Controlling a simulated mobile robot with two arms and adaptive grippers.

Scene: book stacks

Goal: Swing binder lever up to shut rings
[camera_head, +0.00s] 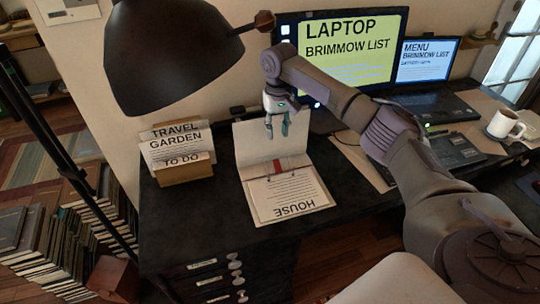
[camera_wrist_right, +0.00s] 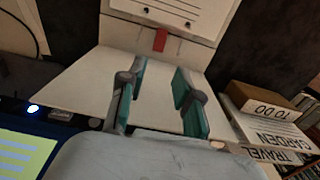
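An open binder (camera_head: 254,141) lies on the dark desk, its far cover bare and its near side holding a printed page marked HOUSE. A small red lever (camera_head: 277,166) sits at the binder's spine, with small dark rings beside it on the page edge. In the right wrist view the red lever (camera_wrist_right: 160,39) shows beyond the fingertips. I cannot tell whether the rings are open. My right gripper (camera_head: 277,130) is over the binder's far cover. In the wrist view its teal-padded fingers (camera_wrist_right: 156,78) are apart with nothing between them. My left gripper is not in view.
A wooden holder (camera_head: 185,173) with cards stands left of the binder. A dark lamp shade (camera_head: 165,60) hangs above. Behind and right are a monitor (camera_head: 355,50), a laptop (camera_head: 430,105) and a white mug (camera_head: 504,125). Bare desk lies between holder and binder.

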